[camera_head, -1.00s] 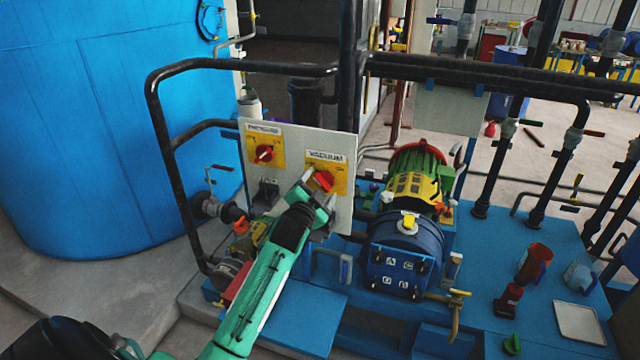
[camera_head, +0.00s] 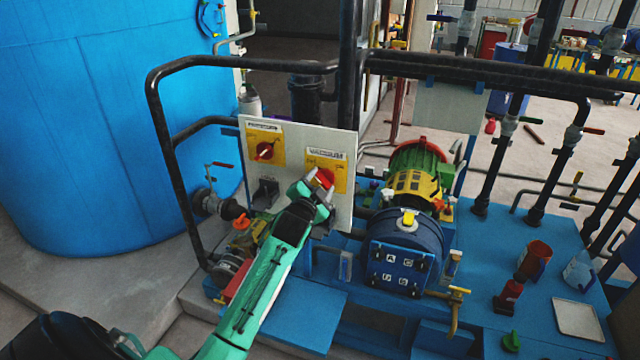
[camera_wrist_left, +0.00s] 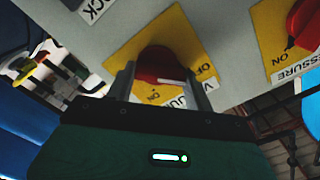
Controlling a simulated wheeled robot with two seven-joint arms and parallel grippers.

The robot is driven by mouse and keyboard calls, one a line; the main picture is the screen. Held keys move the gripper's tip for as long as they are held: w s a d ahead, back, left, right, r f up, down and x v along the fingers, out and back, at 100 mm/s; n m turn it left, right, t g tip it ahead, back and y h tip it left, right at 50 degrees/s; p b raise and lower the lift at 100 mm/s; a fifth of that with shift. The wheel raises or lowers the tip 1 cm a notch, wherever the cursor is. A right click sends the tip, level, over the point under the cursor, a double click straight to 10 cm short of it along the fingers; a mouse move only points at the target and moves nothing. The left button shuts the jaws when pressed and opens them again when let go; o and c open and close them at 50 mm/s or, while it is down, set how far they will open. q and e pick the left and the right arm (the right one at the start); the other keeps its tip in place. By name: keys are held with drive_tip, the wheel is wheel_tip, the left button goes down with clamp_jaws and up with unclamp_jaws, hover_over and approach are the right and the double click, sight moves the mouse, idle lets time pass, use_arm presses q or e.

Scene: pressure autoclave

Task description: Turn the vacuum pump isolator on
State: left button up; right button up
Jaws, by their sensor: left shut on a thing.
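The vacuum isolator is a red knob (camera_head: 325,177) on a yellow plate (camera_head: 341,182) under a VACUUM label, on the right of a grey panel. My left gripper (camera_head: 321,182) reaches it from below and is shut on the knob. In the left wrist view the red knob (camera_wrist_left: 158,64) sits between the two fingers (camera_wrist_left: 160,84), with ON and OFF lettering on its plate. A white mark on the knob lies between the two words, slanted. The fingers hide part of the knob and plate. My right gripper is not in view.
A second red knob (camera_head: 264,151), labelled PRESSURE, is at the panel's upper left. A padlock-like grey device (camera_head: 265,191) sits below it. Black pipes (camera_head: 240,64) run around the panel. A blue pump vessel (camera_head: 402,250) stands to the right, with a blue tank (camera_head: 110,120) at left.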

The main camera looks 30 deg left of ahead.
use_arm(q)
drive_tip(key=shift+m, duration=0.3)
drive_tip(key=m+p, duration=0.1)
drive_tip(key=m, duration=0.2)
drive_tip(key=shift+r, duration=0.1)
drive_tip(key=m+p, duration=0.2)
drive_tip(key=m, duration=0.3)
drive_tip(key=shift+d, duration=0.15)
drive_tip(key=m+p, duration=0.2)
drive_tip(key=m, duration=0.2)
drive_tip(key=shift+d+m, duration=0.1)
drive_tip(key=shift+m, duration=0.3)
drive_tip(key=shift+f+m+p, duration=0.15)
drive_tip(key=shift+m+p, duration=0.3)
drive_tip(key=shift+m, duration=0.55)
drive_tip(key=shift+f+m+p, duration=0.1)
drive_tip(key=shift+m+p, duration=0.3)
drive_tip(key=shift+m, duration=0.9)
drive_tip(key=o, duration=1)
